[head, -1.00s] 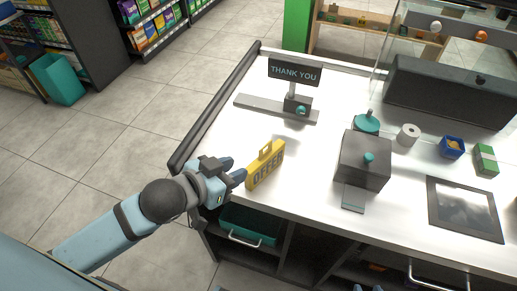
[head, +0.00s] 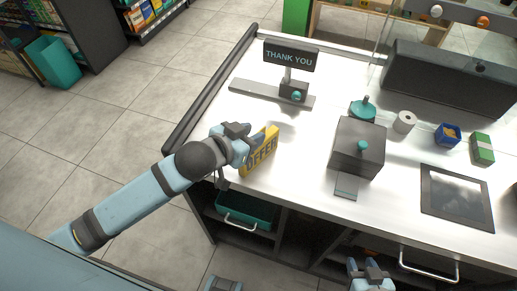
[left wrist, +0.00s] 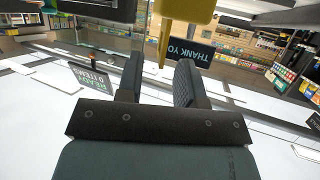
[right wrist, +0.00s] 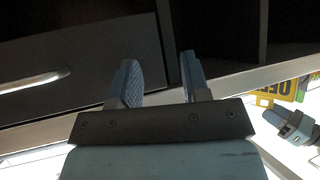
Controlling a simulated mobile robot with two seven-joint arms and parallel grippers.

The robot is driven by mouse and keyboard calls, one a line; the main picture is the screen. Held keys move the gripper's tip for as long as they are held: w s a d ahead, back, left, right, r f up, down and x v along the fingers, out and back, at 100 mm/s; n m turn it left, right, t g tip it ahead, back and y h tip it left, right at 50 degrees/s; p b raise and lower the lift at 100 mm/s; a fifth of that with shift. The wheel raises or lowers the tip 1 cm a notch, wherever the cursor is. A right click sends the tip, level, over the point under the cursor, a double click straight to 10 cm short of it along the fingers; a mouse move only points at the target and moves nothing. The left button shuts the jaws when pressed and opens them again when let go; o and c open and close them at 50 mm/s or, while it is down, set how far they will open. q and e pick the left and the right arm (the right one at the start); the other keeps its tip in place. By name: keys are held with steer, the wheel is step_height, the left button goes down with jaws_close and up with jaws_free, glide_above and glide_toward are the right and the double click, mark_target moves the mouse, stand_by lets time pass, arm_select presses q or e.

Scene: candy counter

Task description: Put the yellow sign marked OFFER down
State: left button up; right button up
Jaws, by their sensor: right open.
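The yellow OFFER sign (head: 262,152) stands on the white counter near its left front corner, its upper part partly hidden by my left gripper. My left gripper (head: 241,140) is right beside the sign's upper left side. In the left wrist view its two fingers (left wrist: 158,75) are apart, with the yellow sign (left wrist: 185,10) just beyond the fingertips and a narrow yellow strip reaching toward the gap. Touching cannot be told. My right gripper (head: 370,270) is low in front of the counter, open and empty; its fingers show apart in the right wrist view (right wrist: 160,80).
A THANK YOU sign (head: 291,55) stands behind the OFFER sign. A dark box with a teal knob (head: 358,148) stands to its right, and a dark tablet (head: 456,196) lies farther right. A teal bin (head: 245,211) sits under the counter. Bare counter lies between sign and box.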

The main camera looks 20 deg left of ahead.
arm_select(q)
steer(key=x, duration=0.4)
steer(key=shift+w+d+f, duration=0.1)
steer(key=shift+w+f, duration=0.05)
steer(key=shift+f, duration=0.15)
steer(key=shift+c, duration=0.5)
jaws_close()
